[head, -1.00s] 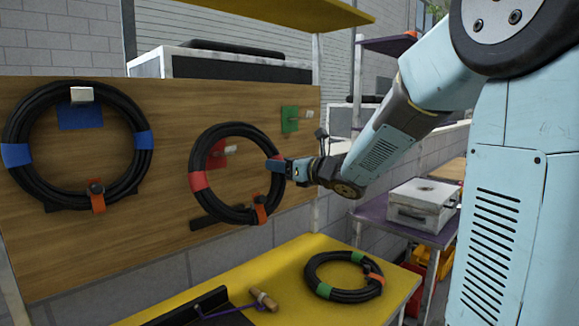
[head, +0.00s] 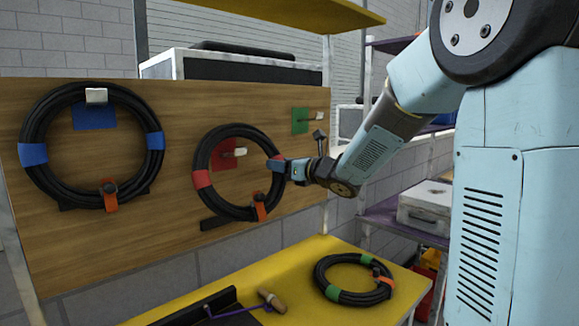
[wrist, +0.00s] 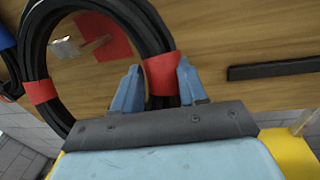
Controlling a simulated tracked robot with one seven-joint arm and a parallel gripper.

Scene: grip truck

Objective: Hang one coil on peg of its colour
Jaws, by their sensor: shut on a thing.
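A black coil with red bands (head: 201,179) hangs upright from my gripper (head: 284,166) in front of the wooden board. My gripper is shut on its right side at a red band, which shows between the fingers in the wrist view (wrist: 161,76). The red-backed peg (head: 238,152) shows inside the ring, below the top of the coil with a gap. I cannot tell whether its tip reaches through the ring. A blue-banded coil (head: 33,155) hangs on the blue-backed peg (head: 96,96). A green-banded coil (head: 331,293) lies on the yellow shelf. The green-backed peg (head: 307,118) is bare.
The wooden board (head: 180,120) has dark bars low on it, one below the red coil (head: 214,223). The yellow shelf (head: 190,308) also carries a dark tray and a wooden-handled tool (head: 271,300). A grey case (head: 425,205) stands on a purple shelf at the right.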

